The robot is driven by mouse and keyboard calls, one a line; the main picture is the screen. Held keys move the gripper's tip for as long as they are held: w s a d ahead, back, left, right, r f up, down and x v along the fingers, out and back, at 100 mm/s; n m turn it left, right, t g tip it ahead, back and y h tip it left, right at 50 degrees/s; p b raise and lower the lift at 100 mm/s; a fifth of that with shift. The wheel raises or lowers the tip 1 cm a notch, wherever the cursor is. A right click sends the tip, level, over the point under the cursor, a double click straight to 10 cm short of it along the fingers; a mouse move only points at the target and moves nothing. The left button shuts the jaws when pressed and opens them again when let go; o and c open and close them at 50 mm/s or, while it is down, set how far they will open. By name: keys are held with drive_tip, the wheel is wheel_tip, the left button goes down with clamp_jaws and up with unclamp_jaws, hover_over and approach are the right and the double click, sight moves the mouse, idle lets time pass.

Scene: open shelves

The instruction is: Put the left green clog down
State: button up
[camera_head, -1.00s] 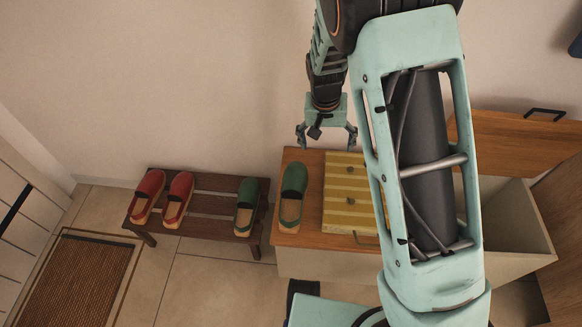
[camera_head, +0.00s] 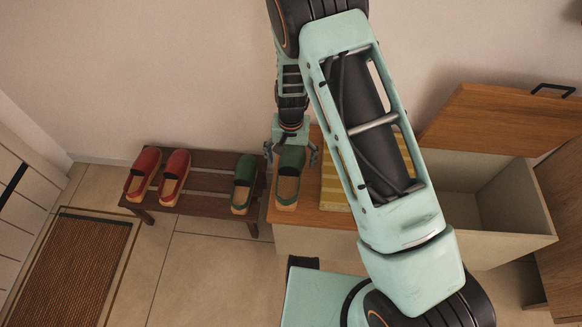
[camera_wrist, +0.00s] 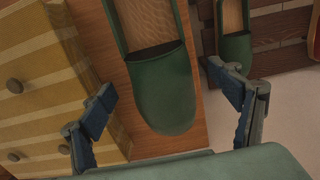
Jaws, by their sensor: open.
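One green clog (camera_head: 290,180) with a tan sole lies on the wooden top of the chest, near its left end. The other green clog (camera_head: 243,184) sits on the right end of the dark slatted rack. My gripper (camera_head: 291,154) is open at the toe of the clog on the chest. In the wrist view, that clog's green toe (camera_wrist: 165,95) shows between my spread fingers (camera_wrist: 160,84), with visible gaps on both sides. The rack's green clog (camera_wrist: 235,48) shows beyond the right finger.
Two red clogs (camera_head: 144,172) stand on the left of the dark rack (camera_head: 208,177). A yellow striped drawer box (camera_wrist: 40,80) stands on the chest top (camera_head: 312,219), right of the clog. An open bin (camera_head: 500,205) with a raised wooden lid (camera_head: 505,120) is at the right.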

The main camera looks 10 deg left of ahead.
wheel_tip(320, 180, down, 3)
drive_tip(key=shift+w+f, duration=0.1)
drive_tip(key=c, duration=1.7)
